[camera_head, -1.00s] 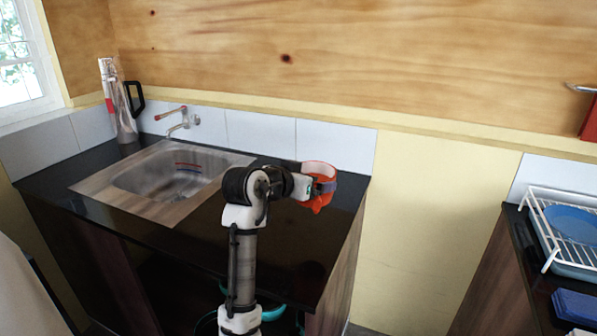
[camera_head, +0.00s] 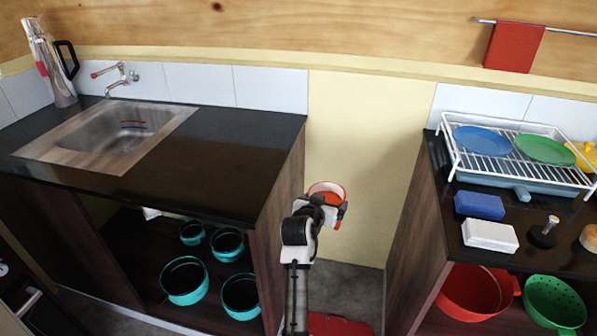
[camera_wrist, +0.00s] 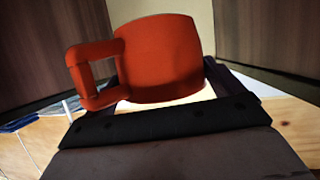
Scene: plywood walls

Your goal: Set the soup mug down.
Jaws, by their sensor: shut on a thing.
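The soup mug (camera_head: 327,188) is orange-red with a pale inside. In the head view it is at the end of my arm, in the gap between the two counters. My gripper (camera_head: 326,200) is shut on it and holds it in the air. In the wrist view the mug (camera_wrist: 165,58) fills the upper middle, with its squared handle pointing left. My gripper (camera_wrist: 165,105) shows dark below the mug, and its fingertips are partly hidden by it.
The left counter (camera_head: 226,150) has a clear black top right of the sink (camera_head: 120,135). The right counter holds a dish rack (camera_head: 480,165) with plates, a blue block (camera_head: 479,205) and a white block (camera_head: 490,236). Teal pots (camera_head: 185,281) stand below left, a red colander (camera_head: 475,292) below right.

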